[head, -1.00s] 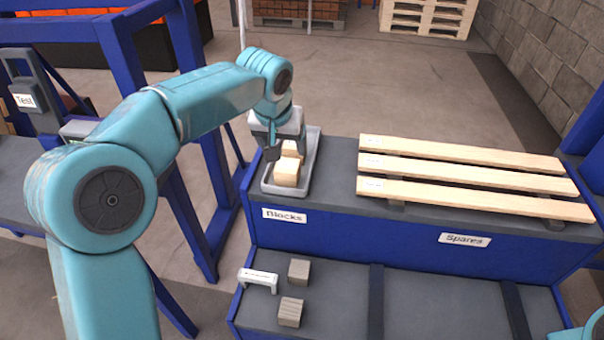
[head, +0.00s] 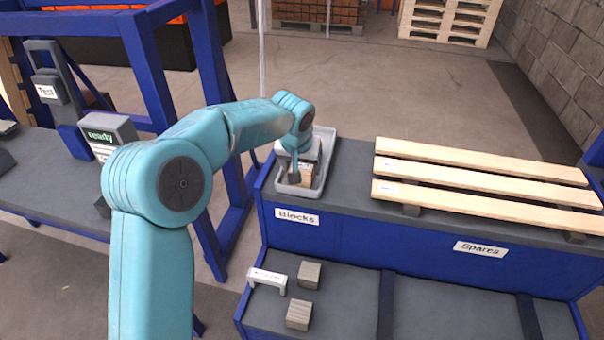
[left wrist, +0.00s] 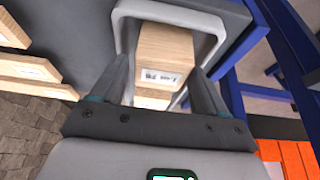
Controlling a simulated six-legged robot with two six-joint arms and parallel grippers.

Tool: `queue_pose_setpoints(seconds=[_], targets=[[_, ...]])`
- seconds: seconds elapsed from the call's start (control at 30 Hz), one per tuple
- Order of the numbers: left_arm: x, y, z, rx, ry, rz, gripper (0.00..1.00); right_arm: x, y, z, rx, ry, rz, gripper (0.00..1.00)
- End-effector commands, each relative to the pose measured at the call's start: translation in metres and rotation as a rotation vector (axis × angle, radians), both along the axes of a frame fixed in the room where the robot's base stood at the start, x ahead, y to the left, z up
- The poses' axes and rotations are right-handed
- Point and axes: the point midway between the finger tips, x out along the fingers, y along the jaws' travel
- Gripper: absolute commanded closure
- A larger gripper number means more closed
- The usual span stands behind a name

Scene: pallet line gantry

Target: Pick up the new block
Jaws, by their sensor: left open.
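Light wooden blocks (head: 299,176) lie in the grey tray (head: 322,150) above the "Blocks" label, mostly hidden by my left gripper (head: 293,174) in the head view. In the left wrist view one block (left wrist: 165,50) with a small printed label lies in the tray (left wrist: 172,12). A second block (left wrist: 152,102) shows partly behind the gripper body. My left gripper (left wrist: 161,72) is open, its fingers on either side of the labelled block. I cannot tell whether they touch it. My right gripper is out of view.
Two greyish blocks (head: 309,274) (head: 298,315) and a white handle-shaped piece (head: 267,280) lie on the lower shelf. Pale spare boards (head: 480,180) lie right of the tray. A blue frame post (head: 150,70) and a "ready" device (head: 108,132) stand left.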

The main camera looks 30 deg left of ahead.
Motion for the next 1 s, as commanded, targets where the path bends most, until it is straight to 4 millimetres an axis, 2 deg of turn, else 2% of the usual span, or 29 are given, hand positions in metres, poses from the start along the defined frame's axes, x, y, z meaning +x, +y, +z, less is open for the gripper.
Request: queue_pose_setpoints(seconds=[0.1,0.2,0.43,0.5,0.57,0.87,1.0], targets=[[0.005,0.003,-0.022,0.000,0.005,-0.001,0.26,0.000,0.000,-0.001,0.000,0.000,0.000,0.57],[0.010,0.004,-0.034,0.000,0.003,-0.001,0.26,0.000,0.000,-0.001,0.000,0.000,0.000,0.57],[0.011,0.004,-0.036,0.000,0.002,-0.001,0.26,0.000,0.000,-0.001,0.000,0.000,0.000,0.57],[0.011,0.004,-0.036,0.000,0.002,-0.001,0.48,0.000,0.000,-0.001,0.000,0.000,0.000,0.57],[0.011,0.004,-0.036,0.000,0.002,-0.001,0.66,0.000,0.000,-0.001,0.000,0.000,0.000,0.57],[0.011,0.004,-0.034,-0.001,0.002,-0.001,0.66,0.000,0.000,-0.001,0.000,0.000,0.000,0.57],[0.012,0.004,-0.024,-0.001,-0.001,0.000,0.66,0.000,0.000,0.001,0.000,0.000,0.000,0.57]])
